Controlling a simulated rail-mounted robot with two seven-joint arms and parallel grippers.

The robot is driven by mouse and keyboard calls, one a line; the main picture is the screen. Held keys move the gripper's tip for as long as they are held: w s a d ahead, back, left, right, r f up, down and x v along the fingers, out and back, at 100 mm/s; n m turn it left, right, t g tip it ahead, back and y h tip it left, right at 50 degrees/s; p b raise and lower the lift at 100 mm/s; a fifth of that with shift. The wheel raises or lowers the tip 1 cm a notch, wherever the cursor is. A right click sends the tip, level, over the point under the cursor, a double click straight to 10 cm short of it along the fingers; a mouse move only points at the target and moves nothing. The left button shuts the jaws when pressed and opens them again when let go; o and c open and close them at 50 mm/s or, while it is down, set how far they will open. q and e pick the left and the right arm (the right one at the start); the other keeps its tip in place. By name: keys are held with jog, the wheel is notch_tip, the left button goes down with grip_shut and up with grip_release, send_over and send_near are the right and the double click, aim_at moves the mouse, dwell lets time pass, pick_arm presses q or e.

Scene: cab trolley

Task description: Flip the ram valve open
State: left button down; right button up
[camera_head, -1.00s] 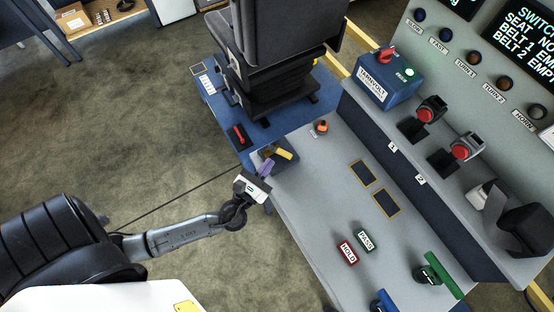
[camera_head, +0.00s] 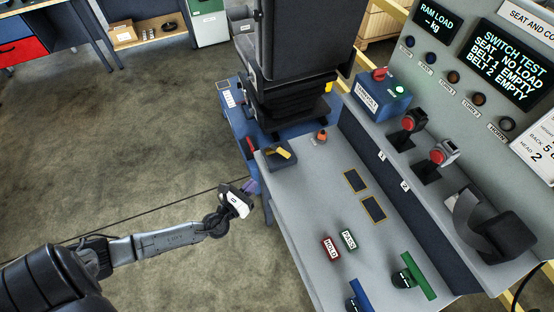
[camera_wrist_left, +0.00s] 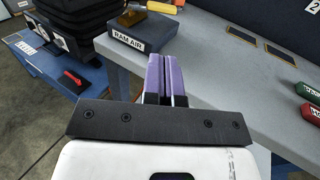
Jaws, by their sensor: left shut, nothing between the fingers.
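In the left wrist view the block (camera_wrist_left: 142,38) shows ahead and left of my fingers, with the brass body (camera_wrist_left: 131,16) at the top edge. The lever is partly cut off there. My left gripper (camera_head: 251,187), with purple fingers, is shut and empty. It is off the desk's left edge, apart from the valve. It also shows in the left wrist view (camera_wrist_left: 167,62). My right gripper is not seen.
The grey desk (camera_head: 300,205) carries HOLD (camera_head: 330,249) and PASS (camera_head: 349,240) blocks and a green-handled control (camera_head: 413,273). A black seat (camera_head: 290,90) on a blue base stands behind the valve. A red-handled item (camera_wrist_left: 75,79) lies on the blue base. Open floor is left.

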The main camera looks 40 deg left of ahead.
aim_at(278, 164)
pick_arm(q)
jog(key=w, duration=1.1)
jog(key=shift+w+f, duration=0.1)
jog(key=shift+w, duration=1.25)
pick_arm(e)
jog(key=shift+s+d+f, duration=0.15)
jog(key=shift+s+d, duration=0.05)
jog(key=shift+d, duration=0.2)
